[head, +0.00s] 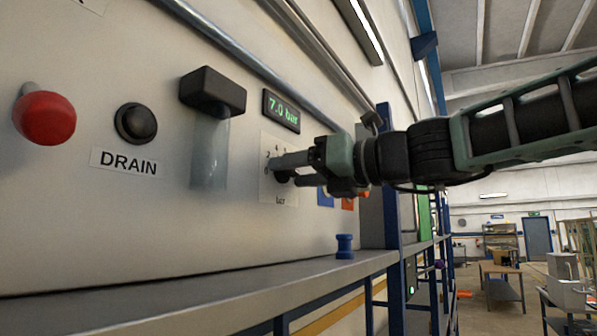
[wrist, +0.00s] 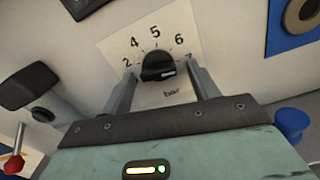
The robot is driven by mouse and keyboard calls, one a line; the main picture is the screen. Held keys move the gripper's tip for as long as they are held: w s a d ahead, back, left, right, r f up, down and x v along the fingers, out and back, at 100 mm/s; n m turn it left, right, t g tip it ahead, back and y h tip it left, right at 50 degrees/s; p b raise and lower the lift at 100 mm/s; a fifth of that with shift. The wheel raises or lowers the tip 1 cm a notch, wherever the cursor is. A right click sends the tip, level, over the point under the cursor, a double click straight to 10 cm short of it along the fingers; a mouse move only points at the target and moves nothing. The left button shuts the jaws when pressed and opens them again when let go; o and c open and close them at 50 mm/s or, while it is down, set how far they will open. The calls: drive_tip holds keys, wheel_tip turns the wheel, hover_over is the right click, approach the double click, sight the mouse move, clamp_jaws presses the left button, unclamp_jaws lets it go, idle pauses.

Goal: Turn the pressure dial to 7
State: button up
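The pressure dial is a black knob (wrist: 158,66) on a pale scale plate (head: 267,190). In the wrist view the plate shows 2, 4, 5, 6 and 7, with "bar" below. A small white mark shows on the knob's lower right side. The display (head: 281,110) above the plate reads 7.0 bar in green. My gripper (head: 288,172) is at the dial.
A red knob (head: 45,117), a black DRAIN button (head: 136,123) and a black-capped clear tube (head: 212,92) are left of the dial. A grey shelf (head: 200,287) runs below, with a blue spool-shaped piece (head: 345,246) on it. Pipes run above.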

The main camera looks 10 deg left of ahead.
drive_tip(key=b+v, duration=0.7)
drive_tip(key=v, duration=1)
drive_tip(key=shift+d+b, duration=0.2)
drive_tip(key=shift+b, duration=0.1)
drive_tip(key=shift+s, duration=0.1)
drive_tip(key=s+a+f+n+g+h+b, duration=0.15)
drive_tip(key=f+n+h, duration=0.35)
drive_tip(key=f, duration=1.1)
drive_tip(key=s+a+f+n+g+h+b, duration=0.1)
drive_tip(key=s+a+f+n+g+h, duration=0.35)
drive_tip(key=f, duration=1.25)
drive_tip(key=s+d+f+n+h+b, duration=0.1)
drive_tip(key=s+d+f+n+h, duration=0.1)
drive_tip(key=s+d+f+n, duration=0.2)
drive_tip(key=s+d+f+n+h+b, duration=0.1)
drive_tip(key=s+d+f+n, duration=0.4)
drive_tip(key=f+n, duration=0.5)
drive_tip(key=s+d+f+n+h+b, duration=0.1)
drive_tip(key=s+d+f+n+h, duration=0.3)
drive_tip(key=f+n, duration=0.4)
wheel_tip(320, 180, down, 5)
drive_tip(key=shift+s+d+f, duration=0.2)
drive_tip(key=shift+d+f, duration=0.05)
drive_tip(key=shift+d, duration=0.45)
